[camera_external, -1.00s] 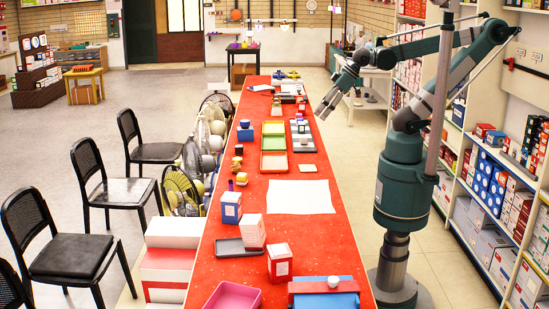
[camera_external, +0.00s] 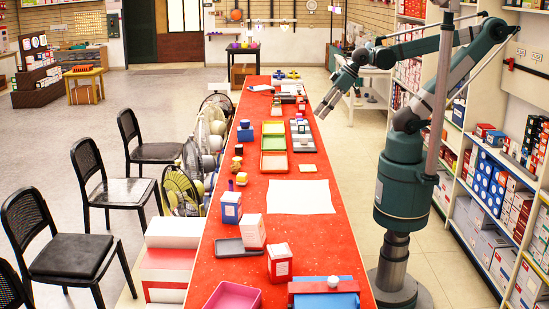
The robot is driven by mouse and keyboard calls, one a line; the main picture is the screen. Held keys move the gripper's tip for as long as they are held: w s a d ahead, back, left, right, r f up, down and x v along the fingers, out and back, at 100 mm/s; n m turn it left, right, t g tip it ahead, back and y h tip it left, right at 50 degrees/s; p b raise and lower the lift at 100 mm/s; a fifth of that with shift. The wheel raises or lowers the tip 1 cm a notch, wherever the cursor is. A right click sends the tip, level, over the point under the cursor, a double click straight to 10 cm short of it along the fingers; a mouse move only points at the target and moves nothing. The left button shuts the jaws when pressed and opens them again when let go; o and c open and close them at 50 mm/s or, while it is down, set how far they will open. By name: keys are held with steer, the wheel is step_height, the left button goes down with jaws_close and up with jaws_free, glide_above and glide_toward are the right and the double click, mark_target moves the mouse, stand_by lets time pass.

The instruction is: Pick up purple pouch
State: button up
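I cannot clearly make out a purple pouch. A very small purple item (camera_external: 231,185) stands near the left edge of the red table (camera_external: 260,185), too small to tell what it is. My gripper (camera_external: 320,111) hangs at the end of my arm, pointing down and left. It appears above the table's right edge, toward the far half, apart from the purple item. Its fingers are too small to tell whether they are open or shut. I see nothing hanging from it.
Several boxes, a grey tray (camera_external: 238,247) and a pink tray (camera_external: 232,298) are on the near table. A white sheet (camera_external: 300,197) lies mid-table. Chairs and fans line the left side; stocked shelves (camera_external: 500,190) stand at right.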

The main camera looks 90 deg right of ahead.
steer(key=w, duration=0.1)
steer(key=n+g+h, duration=0.4)
steer(key=n+g, duration=0.2)
steer(key=n, duration=1.4)
glide_above(231, 182)
steer(key=a, duration=0.3)
step_height(231, 182, down, 20)
steer(key=shift+s+d+f, duration=0.1)
steer(key=shift+s+f, duration=0.2)
steer(key=shift+s, duration=0.05)
steer(key=shift+x, duration=1.25)
steer(key=shift+d, duration=0.1)
